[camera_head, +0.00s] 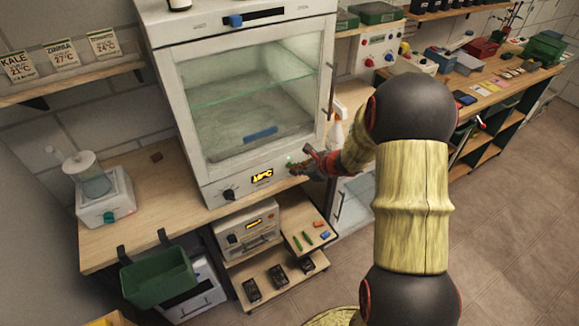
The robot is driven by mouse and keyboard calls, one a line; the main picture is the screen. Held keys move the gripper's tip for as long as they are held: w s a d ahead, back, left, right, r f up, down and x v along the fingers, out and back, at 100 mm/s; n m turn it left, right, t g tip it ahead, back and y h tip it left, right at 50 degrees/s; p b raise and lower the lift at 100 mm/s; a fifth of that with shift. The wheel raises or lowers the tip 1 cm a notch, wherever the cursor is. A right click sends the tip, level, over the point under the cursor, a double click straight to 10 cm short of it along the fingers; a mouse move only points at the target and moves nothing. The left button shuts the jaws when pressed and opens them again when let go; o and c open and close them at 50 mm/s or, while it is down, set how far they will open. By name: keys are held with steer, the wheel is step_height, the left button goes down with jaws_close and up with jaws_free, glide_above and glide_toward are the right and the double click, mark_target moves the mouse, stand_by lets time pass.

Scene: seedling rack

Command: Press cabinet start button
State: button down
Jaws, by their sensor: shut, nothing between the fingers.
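The white cabinet (163,66) stands on the wooden bench with its glass door closed. My gripper (296,168) is shut and empty at the right part of this panel, close to the green spot. Its dark fingers partly cover the panel there, and I cannot tell whether they touch the button. My arm comes in from the right.
A white device with a glass vessel (104,202) stands on the bench at left. Below are a green bin (158,279), a second boxy device (247,234) and a low shelf with small items. A control panel with coloured knobs (378,48) stands right of the cabinet. The floor at right is clear.

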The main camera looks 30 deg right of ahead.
steer(key=shift+s, duration=0.8)
steer(key=s+b, duration=0.1)
steer(key=s, duration=0.4)
steer(key=shift+d, duration=0.1)
stand_by(0.9)
